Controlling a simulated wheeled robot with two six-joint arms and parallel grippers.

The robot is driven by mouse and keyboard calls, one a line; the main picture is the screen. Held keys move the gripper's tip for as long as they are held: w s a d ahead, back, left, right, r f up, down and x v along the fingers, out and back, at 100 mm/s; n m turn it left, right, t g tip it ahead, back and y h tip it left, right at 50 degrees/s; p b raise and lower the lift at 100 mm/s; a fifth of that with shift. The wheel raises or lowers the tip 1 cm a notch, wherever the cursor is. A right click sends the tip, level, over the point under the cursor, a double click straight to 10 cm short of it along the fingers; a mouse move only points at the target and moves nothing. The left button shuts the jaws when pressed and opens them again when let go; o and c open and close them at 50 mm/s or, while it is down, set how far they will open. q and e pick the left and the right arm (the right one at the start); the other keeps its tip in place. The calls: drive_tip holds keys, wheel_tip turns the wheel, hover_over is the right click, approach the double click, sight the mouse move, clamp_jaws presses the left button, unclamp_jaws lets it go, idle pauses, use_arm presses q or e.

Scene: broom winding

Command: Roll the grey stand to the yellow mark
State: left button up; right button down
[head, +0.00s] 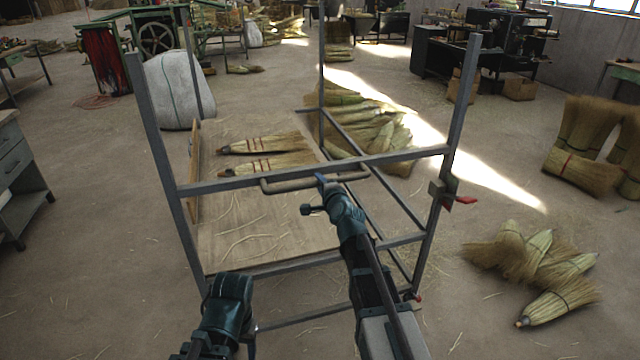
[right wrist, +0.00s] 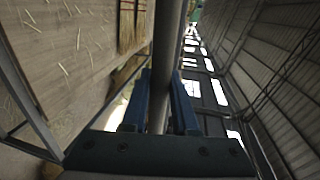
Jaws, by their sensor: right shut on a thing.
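The grey stand (head: 300,171) is a tall metal frame with upright posts and a low wooden deck (head: 235,232). A bent grey handle bar (head: 285,187) sticks out from its near crossbar. My right gripper (head: 326,182) is at this handle, and its blue fingers are shut around the bar (right wrist: 160,62) in the right wrist view. My left arm shows at the bottom, in front of the stand's near left corner, but I see no fingers of its gripper. I see no yellow mark in either view.
Two brooms (head: 268,144) lie on the deck. A broom pile (head: 370,130) lies behind the stand. Loose brooms (head: 540,265) lie on the floor at the right. A white sack (head: 178,88) stands behind the left post, and a grey cabinet (head: 20,175) at the left edge. Red-handled clamps (head: 464,200) sit on the right post.

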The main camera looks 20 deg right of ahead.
drive_tip(key=shift+w, duration=0.75)
drive_tip(key=c, duration=0.7)
unclamp_jaws()
drive_tip(key=shift+s, duration=0.1)
drive_tip(key=s+r+p, duration=0.1)
drive_tip(key=s, duration=0.8)
drive_tip(key=s+r+p, duration=0.1)
drive_tip(key=s, duration=0.3)
drive_tip(key=shift+s+d+r+p, duration=0.25)
drive_tip(key=shift+r+p, duration=0.05)
drive_tip(key=shift+p, duration=0.05)
